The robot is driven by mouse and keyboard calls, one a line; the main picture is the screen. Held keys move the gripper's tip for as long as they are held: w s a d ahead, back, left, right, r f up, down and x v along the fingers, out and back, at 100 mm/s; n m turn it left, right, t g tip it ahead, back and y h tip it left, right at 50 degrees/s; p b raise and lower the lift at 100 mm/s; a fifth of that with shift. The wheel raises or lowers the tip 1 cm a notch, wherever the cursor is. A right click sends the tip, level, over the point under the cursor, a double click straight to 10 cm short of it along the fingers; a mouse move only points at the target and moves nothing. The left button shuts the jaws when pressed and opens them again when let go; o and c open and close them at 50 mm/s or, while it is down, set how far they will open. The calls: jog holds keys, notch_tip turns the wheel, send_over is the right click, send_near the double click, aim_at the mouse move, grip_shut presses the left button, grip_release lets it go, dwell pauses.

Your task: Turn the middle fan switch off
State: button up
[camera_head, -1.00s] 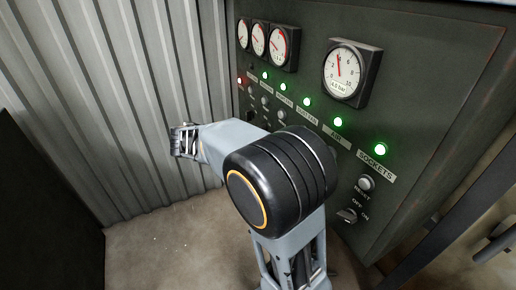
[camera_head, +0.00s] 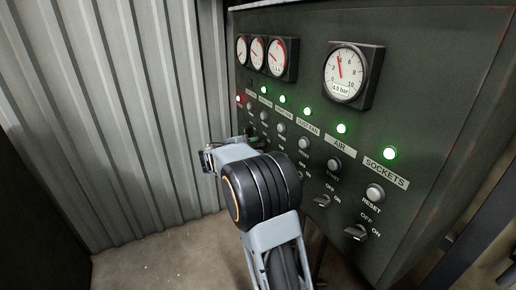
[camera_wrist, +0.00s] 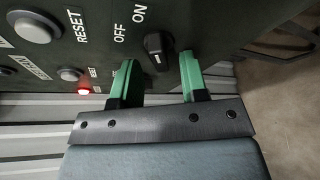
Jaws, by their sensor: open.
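A dark control panel (camera_head: 420,110) carries a row of labelled lamps, reset buttons and OFF/ON switches. One black rotary switch (camera_wrist: 157,46) is in the wrist view, beside its OFF and ON lettering; which way it is turned is hard to tell. My gripper (camera_wrist: 159,66) is open, with one green finger on each side of this switch; contact is not clear. In the head view my gripper (camera_head: 206,160) is at the left end of the panel, and my arm hides several switches. The label for the switch between the fingers is not readable.
A red lamp (camera_head: 239,99) glows at the far left of the row; several others, such as the sockets lamp (camera_head: 390,153), glow green. Gauges (camera_head: 345,74) protrude above. A corrugated wall (camera_head: 130,110) stands to the left, with open floor (camera_head: 165,250) below.

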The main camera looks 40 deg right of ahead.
jog(key=shift+x, duration=1.15)
jog(key=shift+c, duration=0.4)
jog(key=c, duration=0.5)
